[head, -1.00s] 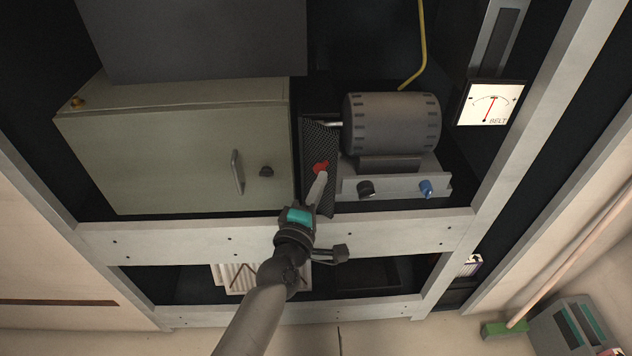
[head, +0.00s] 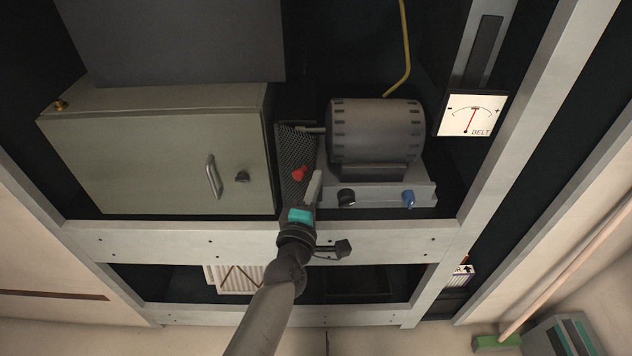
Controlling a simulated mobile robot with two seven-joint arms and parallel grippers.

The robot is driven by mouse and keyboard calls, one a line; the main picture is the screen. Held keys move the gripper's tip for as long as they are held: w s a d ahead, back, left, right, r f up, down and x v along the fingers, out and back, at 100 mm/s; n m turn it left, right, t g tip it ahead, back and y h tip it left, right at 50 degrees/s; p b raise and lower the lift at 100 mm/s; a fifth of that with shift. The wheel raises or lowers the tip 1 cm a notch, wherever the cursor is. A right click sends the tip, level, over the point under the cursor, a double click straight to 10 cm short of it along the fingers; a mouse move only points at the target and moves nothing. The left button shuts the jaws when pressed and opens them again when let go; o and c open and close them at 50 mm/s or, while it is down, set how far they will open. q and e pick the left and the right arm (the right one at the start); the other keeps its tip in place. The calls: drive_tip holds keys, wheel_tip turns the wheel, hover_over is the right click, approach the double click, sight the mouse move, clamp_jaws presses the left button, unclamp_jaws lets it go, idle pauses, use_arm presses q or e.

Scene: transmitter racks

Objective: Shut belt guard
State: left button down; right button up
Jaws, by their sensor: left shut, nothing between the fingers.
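The belt guard (head: 296,150) is a black perforated mesh panel with a red knob (head: 299,173) low on its face. It stands between the green-grey cabinet and the motor (head: 375,130). My left gripper (head: 315,178) is shut and empty. Its fingertips are just right of the red knob, near the guard's right edge; I cannot tell whether they touch the guard. My right gripper is not in view.
The closed green-grey cabinet (head: 150,150) with a handle is left of the guard. The motor base has a black knob (head: 346,197) and a blue knob (head: 408,198). A BELT gauge (head: 471,114) hangs at right. A white rack beam (head: 180,240) runs below.

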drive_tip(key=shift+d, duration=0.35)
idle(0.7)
